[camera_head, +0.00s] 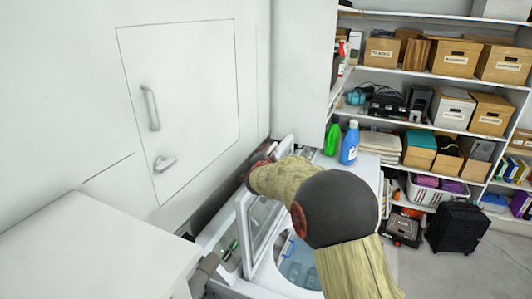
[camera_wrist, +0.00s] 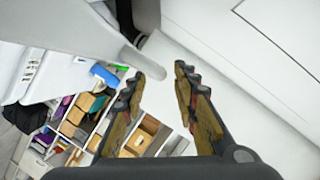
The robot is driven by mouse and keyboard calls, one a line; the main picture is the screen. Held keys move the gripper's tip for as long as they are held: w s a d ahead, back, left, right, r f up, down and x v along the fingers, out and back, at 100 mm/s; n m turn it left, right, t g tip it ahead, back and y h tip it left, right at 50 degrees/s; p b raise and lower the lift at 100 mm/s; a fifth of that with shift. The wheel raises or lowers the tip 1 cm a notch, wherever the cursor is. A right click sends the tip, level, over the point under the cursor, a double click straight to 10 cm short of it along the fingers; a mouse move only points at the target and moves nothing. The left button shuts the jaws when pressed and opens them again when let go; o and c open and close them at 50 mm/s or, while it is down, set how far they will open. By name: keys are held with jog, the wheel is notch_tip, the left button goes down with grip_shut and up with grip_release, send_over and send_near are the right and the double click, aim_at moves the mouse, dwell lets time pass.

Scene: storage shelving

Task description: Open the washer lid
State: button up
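The white washer (camera_head: 232,291) stands low in the middle of the head view. Its lid (camera_head: 243,222), a white frame with a see-through pane, is raised and tilted up at the left of the tub opening. Bluish contents (camera_head: 300,270) show inside the tub. My arm crosses over the washer and hides part of the lid and the top. My gripper (camera_wrist: 168,72) is open and empty in the wrist view, its fingertips apart. A pale rounded edge (camera_wrist: 138,60) lies close to the left fingertip; I cannot tell whether they touch. In the head view the fingertips are not clear.
A green bottle (camera_head: 332,139) and a blue bottle (camera_head: 350,143) stand behind my arm. Shelves with boxes (camera_head: 455,58) fill the right. A white wall with a handled panel (camera_head: 190,85) is at the left, above a white counter (camera_head: 75,245). Open floor (camera_head: 480,265) lies at lower right.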

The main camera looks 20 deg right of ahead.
jog(key=shift+x, duration=2)
jog(key=c, duration=0.3)
jog(key=c, duration=0.4)
grip_shut()
